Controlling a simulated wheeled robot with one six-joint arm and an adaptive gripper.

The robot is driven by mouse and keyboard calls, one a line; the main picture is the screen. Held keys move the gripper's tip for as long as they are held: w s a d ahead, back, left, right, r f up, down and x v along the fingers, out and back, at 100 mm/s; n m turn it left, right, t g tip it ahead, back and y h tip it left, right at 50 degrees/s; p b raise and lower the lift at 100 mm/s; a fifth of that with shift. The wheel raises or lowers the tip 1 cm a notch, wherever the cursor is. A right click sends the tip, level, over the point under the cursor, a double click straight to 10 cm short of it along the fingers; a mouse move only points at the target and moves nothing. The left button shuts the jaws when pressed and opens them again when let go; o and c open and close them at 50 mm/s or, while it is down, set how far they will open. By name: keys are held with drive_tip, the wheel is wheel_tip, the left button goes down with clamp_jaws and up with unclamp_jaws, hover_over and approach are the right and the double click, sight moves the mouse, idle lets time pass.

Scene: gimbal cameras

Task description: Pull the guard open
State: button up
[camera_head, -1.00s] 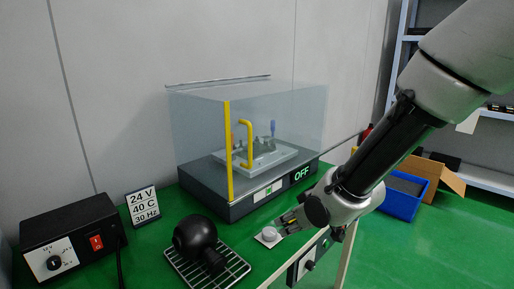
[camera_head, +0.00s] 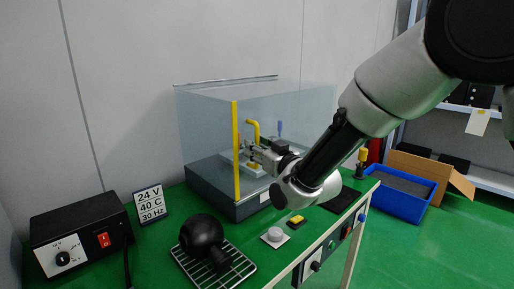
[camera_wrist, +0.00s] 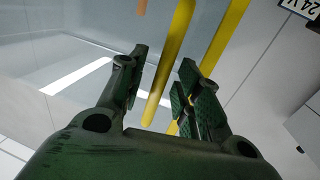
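The guard (camera_head: 209,126) is a clear box cover with a yellow vertical edge strip (camera_head: 236,150), standing over a dark base. Its yellow handle (camera_head: 252,127) shows in the head view, its lower part hidden by my gripper. My gripper (camera_head: 250,156) is in front of the guard at the handle. In the wrist view the fingers of my gripper (camera_wrist: 160,85) are apart, with the yellow handle (camera_wrist: 168,70) running between them. The yellow edge strip (camera_wrist: 222,38) lies beyond the right finger. I see no finger pressed on the handle.
A black power box (camera_head: 78,236), a label card (camera_head: 150,203), a black round object (camera_head: 201,236) on a wire rack (camera_head: 238,269) and a white round button (camera_head: 274,234) are on the green table. A blue bin (camera_head: 402,191) stands at the right.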

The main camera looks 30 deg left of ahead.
drive_tip(key=shift+w+a, duration=0.2)
drive_tip(key=shift+a, duration=0.05)
drive_tip(key=shift+c, duration=0.2)
clamp_jaws()
drive_tip(key=shift+w+d, duration=0.1)
